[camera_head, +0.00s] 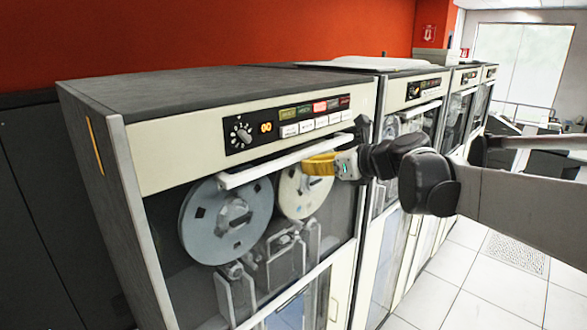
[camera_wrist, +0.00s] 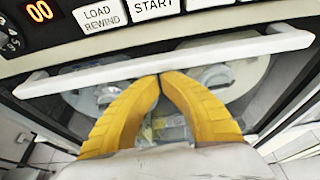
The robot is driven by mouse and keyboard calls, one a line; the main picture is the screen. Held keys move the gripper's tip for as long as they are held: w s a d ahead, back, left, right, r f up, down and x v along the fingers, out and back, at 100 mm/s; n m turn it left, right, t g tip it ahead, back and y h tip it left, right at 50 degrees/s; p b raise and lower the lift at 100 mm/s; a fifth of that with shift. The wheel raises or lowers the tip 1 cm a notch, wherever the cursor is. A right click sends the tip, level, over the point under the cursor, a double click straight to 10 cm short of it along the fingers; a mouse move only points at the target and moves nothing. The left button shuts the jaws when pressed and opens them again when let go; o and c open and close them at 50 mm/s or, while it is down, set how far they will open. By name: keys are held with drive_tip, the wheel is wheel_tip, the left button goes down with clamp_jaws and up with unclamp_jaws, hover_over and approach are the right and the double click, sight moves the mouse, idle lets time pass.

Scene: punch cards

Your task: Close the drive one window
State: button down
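The nearest tape drive (camera_head: 152,157) has a front window with a long white handle bar (camera_head: 268,166) just below its control panel. Two tape reels, a grey one (camera_head: 203,240) and a cream one (camera_head: 291,192), show below the bar. My gripper (camera_head: 306,164) is in front of the right half of the bar, its yellow fingers pointing at the drive. In the wrist view the fingertips (camera_wrist: 161,77) meet at the lower edge of the bar (camera_wrist: 235,54), with nothing between them. I cannot tell whether they touch the bar. The glass itself is hard to make out.
The control panel (camera_head: 290,122) with buttons and a knob is just above the bar. More drives (camera_head: 412,90) stand in a row to the right. The white tiled floor (camera_head: 470,285) at the lower right is open.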

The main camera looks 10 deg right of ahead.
drive_tip(key=shift+w, duration=0.1)
idle(0.3)
drive_tip(key=s+d+f+b, duration=0.1)
drive_tip(key=s+d+b, duration=0.35)
drive_tip(key=s, duration=0.35)
drive_tip(key=s+a+f+n+g+h+b, duration=0.15)
drive_tip(key=s+f+n+b, duration=0.25)
drive_tip(key=f, duration=0.4)
drive_tip(key=s+a+f+n+g+h+b, duration=0.1)
drive_tip(key=s+a+f+n+b, duration=0.3)
drive_tip(key=f, duration=0.4)
drive_tip(key=s+a+f+n+g+h+b, duration=0.1)
drive_tip(key=s+f+n+b, duration=0.3)
drive_tip(key=f, duration=0.5)
drive_tip(key=s+d+f+n+h+b, duration=0.1)
drive_tip(key=s+f+n+b, duration=0.2)
drive_tip(key=f, duration=0.4)
drive_tip(key=s+d+f+n+g+h+b, duration=0.1)
drive_tip(key=s+f+n+h+b, duration=0.1)
drive_tip(key=f+n, duration=0.5)
drive_tip(key=s+d+f+n+h+b, duration=0.1)
drive_tip(key=s+f+n+b, duration=0.4)
drive_tip(key=f+n+b, duration=0.1)
drive_tip(key=shift+f+n+b, duration=0.35)
drive_tip(key=shift+f+n, duration=0.15)
drive_tip(key=shift+f, duration=0.2)
drive_tip(key=shift+s+h, duration=0.1)
drive_tip(key=shift+h, duration=0.15)
